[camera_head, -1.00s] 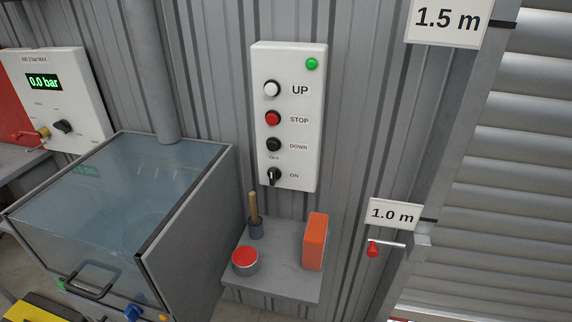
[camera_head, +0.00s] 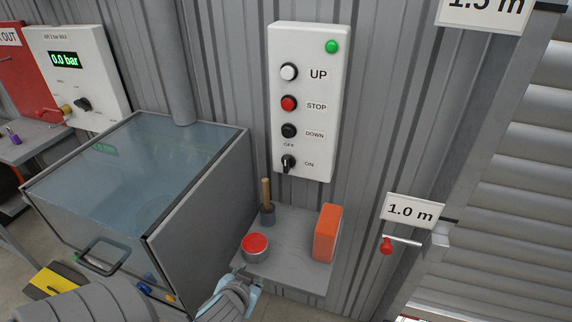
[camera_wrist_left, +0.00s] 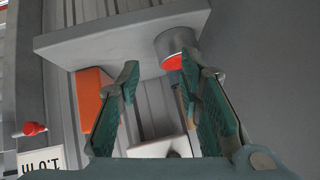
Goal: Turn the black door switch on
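The black door switch (camera_head: 288,163) is a rotary knob at the bottom of a white control panel (camera_head: 329,150) on the corrugated wall. Its handle looks roughly vertical, with OFF printed above and ON to its right. My left gripper (camera_head: 243,284) is at the bottom of the head view, below the panel and near the shelf's front left corner. In the wrist view its two teal fingers (camera_wrist_left: 160,74) are apart with nothing between them. Part of the white panel (camera_wrist_left: 160,148) shows low between them; the switch cannot be made out there. My right gripper is not in view.
A grey shelf (camera_head: 290,270) below the panel holds a red-topped can (camera_head: 255,246), a wooden-handled tool in a dark cup (camera_head: 266,200) and an orange block (camera_head: 327,233). A glass-topped cabinet (camera_head: 190,215) stands left. A red-handled lever (camera_head: 387,245) is at right.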

